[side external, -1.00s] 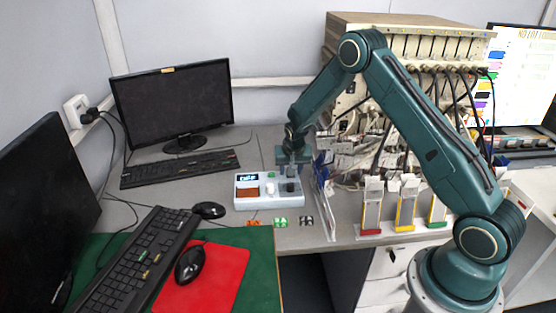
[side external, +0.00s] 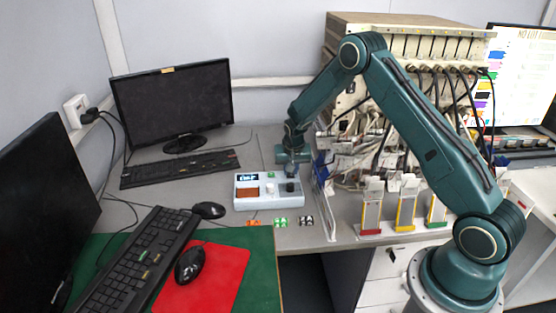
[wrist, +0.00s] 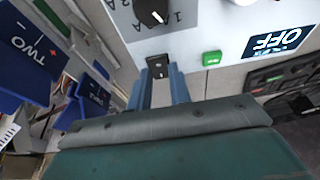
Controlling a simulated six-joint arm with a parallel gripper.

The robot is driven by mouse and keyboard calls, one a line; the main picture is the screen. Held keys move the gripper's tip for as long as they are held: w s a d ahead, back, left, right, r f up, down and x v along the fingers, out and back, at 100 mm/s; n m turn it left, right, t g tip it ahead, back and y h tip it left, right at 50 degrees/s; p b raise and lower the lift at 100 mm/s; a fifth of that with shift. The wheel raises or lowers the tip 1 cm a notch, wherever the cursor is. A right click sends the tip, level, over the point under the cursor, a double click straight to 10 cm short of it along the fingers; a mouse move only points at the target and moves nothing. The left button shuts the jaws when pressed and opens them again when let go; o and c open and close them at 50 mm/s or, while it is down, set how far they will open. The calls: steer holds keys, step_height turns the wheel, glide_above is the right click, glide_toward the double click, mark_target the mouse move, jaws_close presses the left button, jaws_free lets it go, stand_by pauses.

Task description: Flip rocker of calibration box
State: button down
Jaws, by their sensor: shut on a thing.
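The calibration box (side external: 262,203) is a pale, low box on the grey desk, below my gripper (side external: 291,172) in the side view. In the wrist view its panel (wrist: 200,42) shows a black rocker (wrist: 158,65) at the near edge, a green button (wrist: 211,58), a black knob (wrist: 151,10) and a dark display (wrist: 272,42) reading OFF. My gripper (wrist: 161,74) has its two blue-grey fingers on either side of the rocker, shut on it. The fingers partly hide the rocker, and I cannot tell which way it is tipped.
A keyboard (side external: 178,168) and monitor (side external: 172,105) are to the left.

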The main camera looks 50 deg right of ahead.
mark_target(291, 176)
steer(key=shift+w+d+g+y, duration=0.2)
steer(key=shift+w+g+y, duration=0.05)
steer(key=shift+g+y, duration=0.45)
steer(key=c, duration=1.3)
jaws_free()
steer(key=shift+r, duration=0.2)
steer(key=r, duration=0.9)
steer(key=s+a+r, duration=0.1)
steer(key=r, duration=0.3)
steer(key=shift+r, duration=0.25)
